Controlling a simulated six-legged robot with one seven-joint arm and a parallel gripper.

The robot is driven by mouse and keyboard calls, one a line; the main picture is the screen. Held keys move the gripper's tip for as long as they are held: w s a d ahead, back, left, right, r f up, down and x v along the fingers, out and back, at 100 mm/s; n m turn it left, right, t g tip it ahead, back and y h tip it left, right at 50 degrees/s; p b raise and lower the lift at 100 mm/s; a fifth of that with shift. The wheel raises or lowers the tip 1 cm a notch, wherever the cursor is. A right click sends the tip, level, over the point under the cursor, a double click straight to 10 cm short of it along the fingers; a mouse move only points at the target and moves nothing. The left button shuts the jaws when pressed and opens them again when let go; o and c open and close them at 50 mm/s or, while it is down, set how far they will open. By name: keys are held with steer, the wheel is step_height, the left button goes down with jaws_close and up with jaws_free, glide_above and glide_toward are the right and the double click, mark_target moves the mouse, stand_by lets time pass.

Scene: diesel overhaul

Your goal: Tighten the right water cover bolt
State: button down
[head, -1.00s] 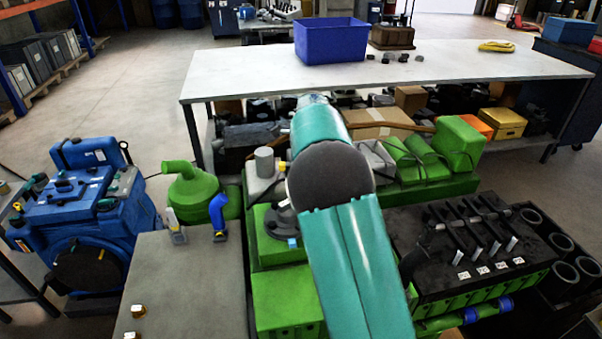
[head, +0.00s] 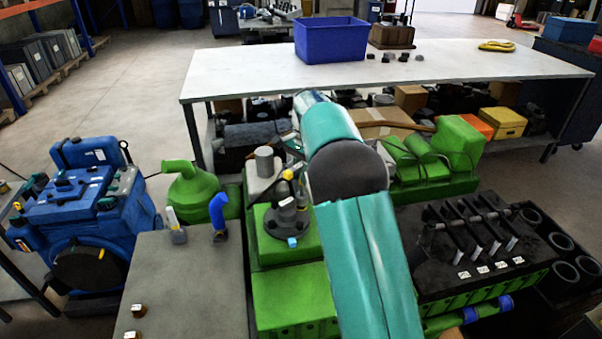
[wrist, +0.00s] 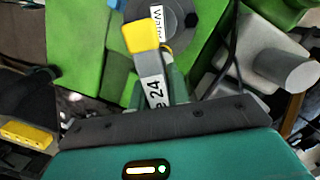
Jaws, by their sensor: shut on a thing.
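The water cover (head: 287,220) is a dark grey round flange on top of the green engine (head: 285,285). In the wrist view the cover (wrist: 178,12) shows at the top, with a partly readable "Wat" label. One dark bolt head (wrist: 192,19) shows at its right edge; other bolts are hidden or unclear. My gripper (wrist: 158,95) is shut on a tool (wrist: 153,82) with a yellow end and a white label reading "24". The yellow end overlaps the cover in the wrist view; I cannot tell whether it touches. In the head view my arm partly hides my gripper.
A grey cylinder (wrist: 285,68) stands beside the cover. A grey table (head: 185,290) with brass nuts is at left. A black engine block (head: 475,245) is at right. A white bench (head: 240,75) with a blue bin (head: 330,40) stands behind.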

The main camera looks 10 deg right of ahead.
steer(key=n, duration=0.4)
steer(key=shift+n, duration=0.4)
steer(key=shift+f, duration=0.1)
